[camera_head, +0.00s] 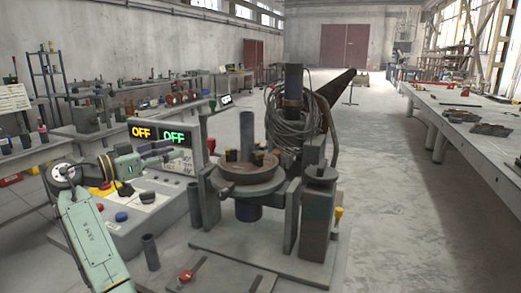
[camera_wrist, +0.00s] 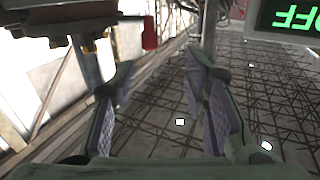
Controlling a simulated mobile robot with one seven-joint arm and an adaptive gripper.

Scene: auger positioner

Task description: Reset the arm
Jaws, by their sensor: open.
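My green arm rises at the lower left of the head view, and my gripper (camera_head: 160,149) points right in front of the control box's display (camera_head: 172,134). In the wrist view my gripper (camera_wrist: 159,72) has its two padded fingers apart, with nothing between them. The auger positioner (camera_head: 247,173) stands right of my gripper, with a round plate, an upright post and yellow-black blocks. A gap shows between my fingertips and the positioner in the head view. The display reads OFF twice, once yellow and once green. Part of the control panel is hidden behind my arm.
The sloped control panel (camera_head: 150,215) has red and blue buttons. A coil of cable (camera_head: 291,115) hangs behind the positioner. A short grey pipe (camera_head: 150,252) stands before the panel. A long workbench (camera_head: 455,104) lines the right side.

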